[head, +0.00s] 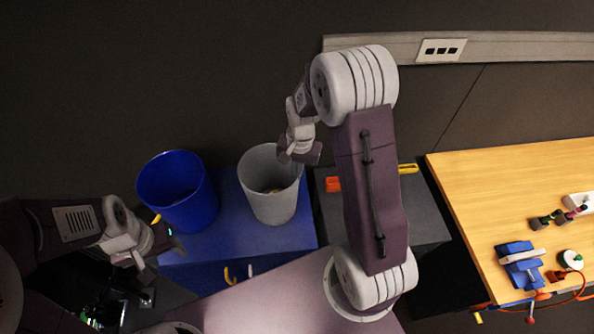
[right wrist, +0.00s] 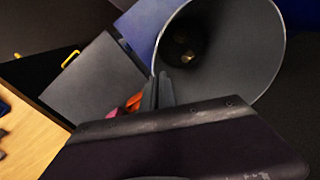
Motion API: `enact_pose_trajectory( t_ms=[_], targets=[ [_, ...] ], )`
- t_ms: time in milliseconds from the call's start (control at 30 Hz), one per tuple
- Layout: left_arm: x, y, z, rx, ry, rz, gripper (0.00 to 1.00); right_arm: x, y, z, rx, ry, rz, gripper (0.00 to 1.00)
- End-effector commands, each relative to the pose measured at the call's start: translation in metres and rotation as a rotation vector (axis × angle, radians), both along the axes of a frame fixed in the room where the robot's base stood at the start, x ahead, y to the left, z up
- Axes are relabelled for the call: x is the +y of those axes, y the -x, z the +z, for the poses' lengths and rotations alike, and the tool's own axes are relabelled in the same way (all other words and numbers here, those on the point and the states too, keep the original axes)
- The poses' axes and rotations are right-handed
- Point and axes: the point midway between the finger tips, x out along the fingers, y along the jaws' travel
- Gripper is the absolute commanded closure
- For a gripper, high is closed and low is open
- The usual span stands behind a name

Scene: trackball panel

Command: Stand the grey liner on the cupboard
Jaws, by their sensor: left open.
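The grey liner (head: 268,208) is an open, tapered bin, upright over the blue cabinet top (head: 238,238), right of a blue bin (head: 178,195). I cannot tell whether its base touches that top. My right gripper (head: 299,158) is at its right rim. In the right wrist view the fingers (right wrist: 158,92) are close together at the rim of the liner (right wrist: 232,75) and look shut on it. A few small things, too dark to name, lie inside. My left gripper (head: 157,250) is open and empty, below the blue bin. I cannot tell which unit is the cupboard.
A dark grey unit (head: 425,218) stands right of the blue cabinet, partly hidden by my right arm, with orange (head: 333,184) and yellow (head: 408,169) pieces at it. A wooden table (head: 480,190) with tools is further right. A wall rail with a socket (head: 441,50) runs behind.

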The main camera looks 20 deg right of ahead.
Motion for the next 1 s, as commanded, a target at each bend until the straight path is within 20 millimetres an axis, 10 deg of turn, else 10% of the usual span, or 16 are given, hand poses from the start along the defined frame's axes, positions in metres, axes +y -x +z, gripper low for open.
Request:
enact_pose_trajectory(
  t_ms=[433,533,1000],
  targets=[
    [0.0,0.0,-0.007,0.0,0.0,0.0,0.47,0.0,0.0,-0.01,0.0,0.0,0.0,1.0],
    [0.0,0.0,-0.006,0.0,0.0,0.0,0.47,0.0,0.0,-0.009,0.0,0.0,0.0,0.73],
    [0.0,0.0,-0.014,0.0,0.0,0.0,0.47,-0.001,-0.001,0.012,-0.007,0.001,0.0,0.72]
  ],
)
